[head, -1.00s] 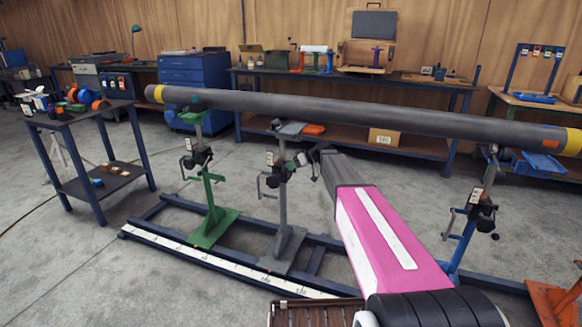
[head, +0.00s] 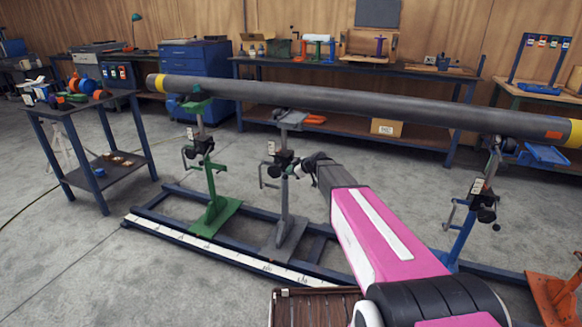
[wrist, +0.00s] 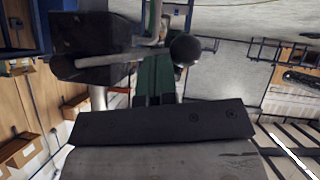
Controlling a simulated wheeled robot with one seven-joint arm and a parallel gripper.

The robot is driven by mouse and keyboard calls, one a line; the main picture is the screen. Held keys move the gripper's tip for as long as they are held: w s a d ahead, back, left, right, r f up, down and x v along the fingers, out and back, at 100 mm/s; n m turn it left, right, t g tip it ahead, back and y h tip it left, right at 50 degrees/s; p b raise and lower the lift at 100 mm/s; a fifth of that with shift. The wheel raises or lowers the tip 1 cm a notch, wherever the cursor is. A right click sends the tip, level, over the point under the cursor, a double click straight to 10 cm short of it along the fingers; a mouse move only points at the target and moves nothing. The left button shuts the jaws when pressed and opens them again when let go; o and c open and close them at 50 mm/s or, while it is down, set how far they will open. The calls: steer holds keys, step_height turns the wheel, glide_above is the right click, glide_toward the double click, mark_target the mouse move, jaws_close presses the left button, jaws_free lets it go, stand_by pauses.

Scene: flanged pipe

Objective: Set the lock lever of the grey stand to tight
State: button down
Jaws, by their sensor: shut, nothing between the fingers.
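The grey stand (head: 290,205) is upright under the pipe (head: 340,102), between the green and blue stands. Its dark clamp body is partly covered by my gripper (head: 303,167), just to its right. In the wrist view the lock lever (wrist: 112,60) is a grey bar running from a black clamp block (wrist: 90,42) to a black ball knob (wrist: 185,50). My gripper (wrist: 160,108) is shut and empty, its dark front edge just below the lever in that picture. I cannot tell whether it touches the lever.
A green stand (head: 212,205) is close on the left, and a blue stand (head: 470,215) is on the right. All stand on a blue rail frame with a white scale (head: 215,254). A small side table (head: 80,106) is at the left.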

steer(key=f, duration=0.3)
steer(key=shift+w+f, duration=0.2)
steer(key=shift+f+n, duration=0.1)
steer(key=shift+n, duration=0.2)
stand_by(0.4)
steer(key=shift+s, duration=0.1)
